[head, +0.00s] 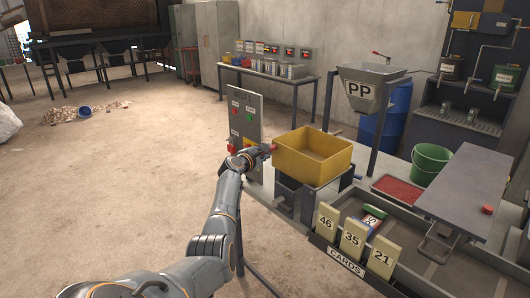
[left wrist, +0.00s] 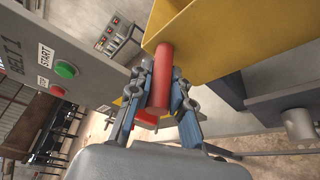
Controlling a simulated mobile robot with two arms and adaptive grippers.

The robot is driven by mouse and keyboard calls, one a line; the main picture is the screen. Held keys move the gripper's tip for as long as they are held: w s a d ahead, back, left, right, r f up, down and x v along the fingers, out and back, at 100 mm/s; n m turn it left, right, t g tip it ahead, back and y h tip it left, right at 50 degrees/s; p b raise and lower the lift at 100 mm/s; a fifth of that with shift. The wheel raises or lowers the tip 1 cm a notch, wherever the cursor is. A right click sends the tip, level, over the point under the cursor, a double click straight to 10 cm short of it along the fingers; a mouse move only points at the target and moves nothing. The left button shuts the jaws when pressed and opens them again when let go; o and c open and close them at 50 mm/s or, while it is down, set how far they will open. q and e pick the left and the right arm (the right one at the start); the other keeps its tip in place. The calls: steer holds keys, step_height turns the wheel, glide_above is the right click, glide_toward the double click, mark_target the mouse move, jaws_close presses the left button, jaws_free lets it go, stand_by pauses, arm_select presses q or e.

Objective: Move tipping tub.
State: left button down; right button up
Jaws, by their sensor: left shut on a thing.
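The yellow tipping tub (head: 298,168) is an open, upright box on a dark stand (head: 305,199) in the middle of the head view. It looks empty. My left gripper (head: 264,152) is at the tub's left side. In the left wrist view my left gripper (left wrist: 162,78) is shut on a red bar handle (left wrist: 164,60), its fingers on either side of it. The handle sticks out from the tub's yellow wall (left wrist: 225,45). My right gripper is not in view.
A grey control panel (head: 246,108) with green and red buttons stands close behind the left gripper. A PP hopper (head: 362,88) and a green bucket (head: 431,163) are to the right. Number cards (head: 353,239) stand in front on a tray. The floor at left is mostly clear.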

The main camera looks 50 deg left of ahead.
arm_select(q)
steer(key=shift+f, duration=0.1)
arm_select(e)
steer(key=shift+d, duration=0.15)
arm_select(q)
steer(key=c, duration=1.2)
jaws_free()
steer(key=shift+f, duration=0.1)
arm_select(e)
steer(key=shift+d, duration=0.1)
arm_select(q)
steer(key=v, duration=1.2)
